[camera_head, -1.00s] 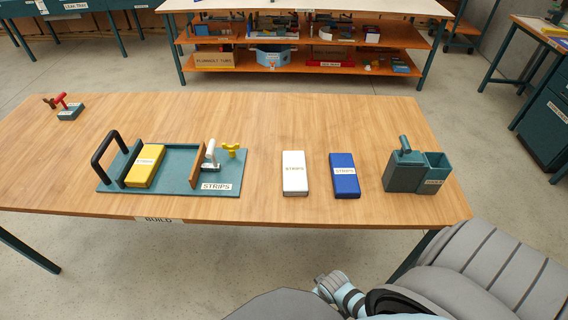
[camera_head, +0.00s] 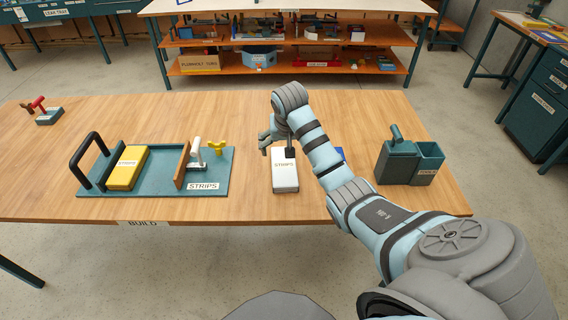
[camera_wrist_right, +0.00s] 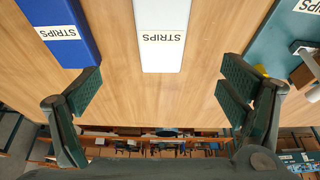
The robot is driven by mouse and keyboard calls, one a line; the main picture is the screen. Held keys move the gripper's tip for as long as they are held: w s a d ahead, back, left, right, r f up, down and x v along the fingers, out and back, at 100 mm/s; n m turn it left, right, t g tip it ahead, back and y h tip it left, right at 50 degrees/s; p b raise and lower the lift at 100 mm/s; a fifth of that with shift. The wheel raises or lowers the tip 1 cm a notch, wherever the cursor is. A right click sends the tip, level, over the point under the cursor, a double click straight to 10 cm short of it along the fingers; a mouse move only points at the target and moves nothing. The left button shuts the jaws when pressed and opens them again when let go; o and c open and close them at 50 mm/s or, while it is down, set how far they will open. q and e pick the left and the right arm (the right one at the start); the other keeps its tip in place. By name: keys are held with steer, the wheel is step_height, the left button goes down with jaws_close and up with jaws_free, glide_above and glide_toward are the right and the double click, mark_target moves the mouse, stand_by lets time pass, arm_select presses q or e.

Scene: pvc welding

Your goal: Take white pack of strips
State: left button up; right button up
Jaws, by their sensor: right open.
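The white pack of strips (camera_head: 285,176) lies on the wooden table, its far end partly covered by my right gripper in the head view. It also shows at the top middle of the right wrist view (camera_wrist_right: 162,50), label upside down. My right gripper (camera_head: 276,148) is over the far end of the pack. In the right wrist view its two fingers (camera_wrist_right: 158,92) are wide apart and empty, with the pack lying beyond the gap between them. My left gripper is not in view.
A blue pack (camera_wrist_right: 60,32) lies beside the white one, mostly hidden by my arm in the head view. A teal fixture (camera_head: 222,170) holding a yellow pack (camera_head: 127,168) stands left. A teal two-part holder (camera_head: 428,165) stands right. The table's front is clear.

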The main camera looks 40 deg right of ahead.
mark_target(284, 164)
steer(key=b+x, duration=0.4)
steer(key=x, duration=0.9)
steer(key=shift+a+f+b, duration=0.15)
steer(key=shift+f+b, duration=0.15)
steer(key=shift+f, duration=0.05)
steer(key=shift+c, duration=0.6)
steer(key=shift+r, duration=0.1)
steer(key=c, duration=1.2)
steer(key=shift+r, duration=0.1)
steer(key=shift+c, duration=0.2)
